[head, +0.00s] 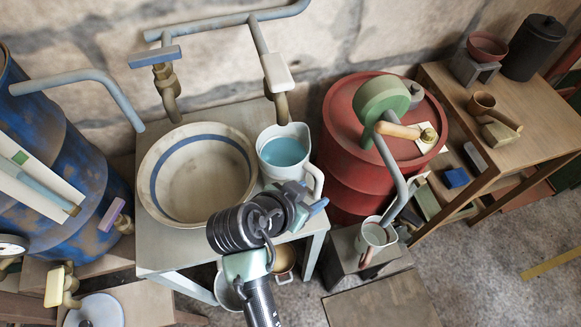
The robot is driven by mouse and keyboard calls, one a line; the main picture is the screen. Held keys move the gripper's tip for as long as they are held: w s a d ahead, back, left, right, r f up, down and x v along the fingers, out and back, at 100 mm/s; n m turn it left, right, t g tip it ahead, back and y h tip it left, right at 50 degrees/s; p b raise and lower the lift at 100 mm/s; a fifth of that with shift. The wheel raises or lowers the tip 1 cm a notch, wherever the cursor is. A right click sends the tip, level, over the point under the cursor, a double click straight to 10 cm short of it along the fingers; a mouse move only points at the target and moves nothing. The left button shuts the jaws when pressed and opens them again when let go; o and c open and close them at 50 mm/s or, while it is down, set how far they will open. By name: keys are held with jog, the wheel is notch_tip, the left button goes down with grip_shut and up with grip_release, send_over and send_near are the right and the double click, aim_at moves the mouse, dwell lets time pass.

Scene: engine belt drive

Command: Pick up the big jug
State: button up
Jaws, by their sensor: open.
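The big jug (268,138) is white, stands upright on the small table (160,258) and has blue-green liquid in it. Its handle (317,178) points to the lower right. My gripper (312,199) is open at the near side of the jug, close to the lower part of the handle. I cannot tell whether a finger touches the handle or whether the handle is between the fingers. My arm's end hides part of the table's front edge.
A wide basin (200,180) with a blue ring stands left of the jug. Taps (277,75) hang above. A red drum (345,150) stands close on the right. A smaller jug (373,234) sits on a low box in front of the drum.

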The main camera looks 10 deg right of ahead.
aim_at(315, 190)
jog(key=shift+a+x, duration=0.2)
jog(key=shift+x, duration=2.75)
jog(key=shift+w+f, duration=0.1)
grip_shut()
jog(key=shift+w, duration=0.15)
